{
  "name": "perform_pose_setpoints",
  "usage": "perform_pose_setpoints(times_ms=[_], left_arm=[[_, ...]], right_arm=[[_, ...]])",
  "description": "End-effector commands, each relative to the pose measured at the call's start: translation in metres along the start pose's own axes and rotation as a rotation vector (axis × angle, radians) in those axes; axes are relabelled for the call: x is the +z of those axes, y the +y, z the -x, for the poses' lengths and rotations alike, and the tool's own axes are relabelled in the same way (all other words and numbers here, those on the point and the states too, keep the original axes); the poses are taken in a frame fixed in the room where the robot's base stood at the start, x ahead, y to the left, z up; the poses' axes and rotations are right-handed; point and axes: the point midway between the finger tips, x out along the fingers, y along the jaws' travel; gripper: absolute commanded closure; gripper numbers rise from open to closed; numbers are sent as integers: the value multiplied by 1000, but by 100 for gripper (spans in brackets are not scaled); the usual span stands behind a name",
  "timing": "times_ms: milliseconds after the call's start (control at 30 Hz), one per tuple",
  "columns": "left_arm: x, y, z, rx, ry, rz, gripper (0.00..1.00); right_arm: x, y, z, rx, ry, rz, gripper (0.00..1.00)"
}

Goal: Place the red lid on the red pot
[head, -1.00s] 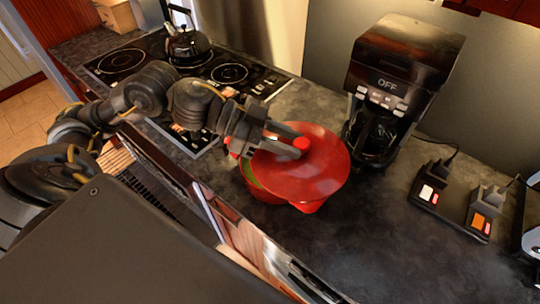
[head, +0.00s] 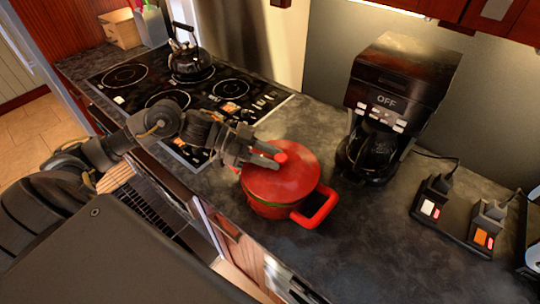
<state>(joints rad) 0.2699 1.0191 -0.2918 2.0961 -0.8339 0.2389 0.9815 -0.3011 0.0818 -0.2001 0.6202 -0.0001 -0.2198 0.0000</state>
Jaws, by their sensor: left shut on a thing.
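The red pot (head: 272,208) stands on the dark counter, with one red handle showing at its right. The red lid (head: 285,180) lies over the pot's mouth and looks about level. A thin green line shows between lid and pot along the front. My left gripper (head: 277,158) comes in from the left and is shut on the lid's round red knob. The far side of the rim is hidden, so I cannot tell whether the lid sits flush all round. My right gripper is not in view.
A black coffee maker (head: 402,80) stands behind and right of the pot. A cooktop (head: 165,97) with a black kettle (head: 187,62) is at the left. A black charging dock (head: 455,220) is at the right. The counter in front of the dock is clear.

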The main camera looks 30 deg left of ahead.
Motion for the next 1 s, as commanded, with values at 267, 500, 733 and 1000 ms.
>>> perform_pose_setpoints(times_ms=[267, 500, 733, 1000], left_arm=[[8, -1, -3, -2, 3, -5, 100], [11, -1, -4, -2, 3, -4, 100], [17, -1, -7, -2, 3, -3, 100], [20, 0, -7, -1, 0, -2, 49]], right_arm=[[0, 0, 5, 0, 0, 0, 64], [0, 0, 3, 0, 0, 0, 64], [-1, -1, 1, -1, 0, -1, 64], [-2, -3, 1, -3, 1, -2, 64]])
